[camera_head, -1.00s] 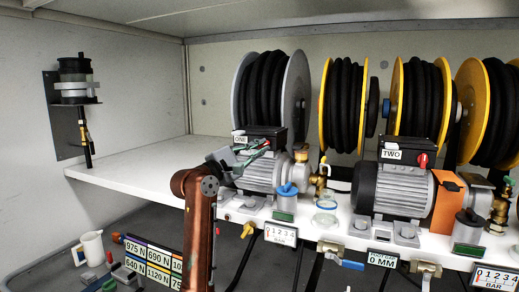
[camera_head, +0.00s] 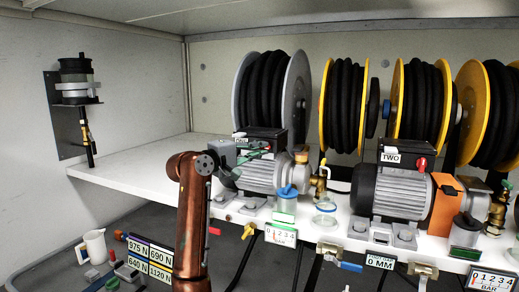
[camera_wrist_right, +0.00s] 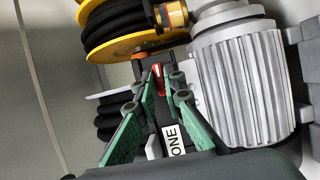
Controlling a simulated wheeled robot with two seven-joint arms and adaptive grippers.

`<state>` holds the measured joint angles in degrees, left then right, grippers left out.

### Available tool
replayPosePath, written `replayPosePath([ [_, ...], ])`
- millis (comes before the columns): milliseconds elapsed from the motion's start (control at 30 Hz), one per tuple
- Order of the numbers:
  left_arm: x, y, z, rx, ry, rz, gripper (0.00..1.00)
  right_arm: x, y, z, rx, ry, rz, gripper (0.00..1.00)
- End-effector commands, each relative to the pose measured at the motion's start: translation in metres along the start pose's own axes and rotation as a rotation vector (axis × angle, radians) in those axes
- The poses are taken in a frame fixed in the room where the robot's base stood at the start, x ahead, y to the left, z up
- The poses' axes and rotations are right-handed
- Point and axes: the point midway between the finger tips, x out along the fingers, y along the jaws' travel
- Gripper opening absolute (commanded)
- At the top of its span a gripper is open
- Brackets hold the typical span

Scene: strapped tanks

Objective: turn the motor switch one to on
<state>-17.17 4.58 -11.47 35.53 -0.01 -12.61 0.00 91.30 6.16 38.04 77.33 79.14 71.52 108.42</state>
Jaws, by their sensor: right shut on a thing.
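Motor one is a grey ribbed motor (camera_head: 262,176) with a black box on top and a label reading ONE (camera_wrist_right: 173,140). Its red switch (camera_wrist_right: 158,76) shows in the right wrist view between the green fingertips. My right gripper (camera_head: 262,154) reaches over the motor's box from the left in the head view. In the right wrist view its fingers (camera_wrist_right: 165,84) are closed around the red switch, which is partly hidden by them. My left gripper is in neither view.
Motor two (camera_head: 396,188) with its red switch (camera_head: 421,164) stands to the right on the white shelf (camera_head: 140,178). Hose reels (camera_head: 341,105) stand behind. A white jug (camera_head: 94,246) and weight labels (camera_head: 150,259) are at lower left. The shelf's left part is clear.

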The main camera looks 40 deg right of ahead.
Motion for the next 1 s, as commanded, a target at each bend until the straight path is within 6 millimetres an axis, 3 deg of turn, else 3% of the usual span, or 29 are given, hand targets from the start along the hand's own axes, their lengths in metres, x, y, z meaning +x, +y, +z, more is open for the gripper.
replayPosePath([
  [333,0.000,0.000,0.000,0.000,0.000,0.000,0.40,0.000,-0.002,0.000,0.003,-0.001,-0.006,0.00],
  [367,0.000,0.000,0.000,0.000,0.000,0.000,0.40,0.000,-0.002,0.000,0.002,-0.001,-0.006,0.11],
  [600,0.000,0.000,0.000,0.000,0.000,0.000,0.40,0.000,-0.001,0.000,0.002,-0.001,-0.004,0.27],
  [867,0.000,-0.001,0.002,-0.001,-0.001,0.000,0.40,-0.001,-0.001,0.000,0.002,0.000,-0.003,0.27],
  [1000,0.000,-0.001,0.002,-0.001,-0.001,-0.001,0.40,-0.010,-0.001,-0.001,0.002,0.002,-0.003,0.27],
])
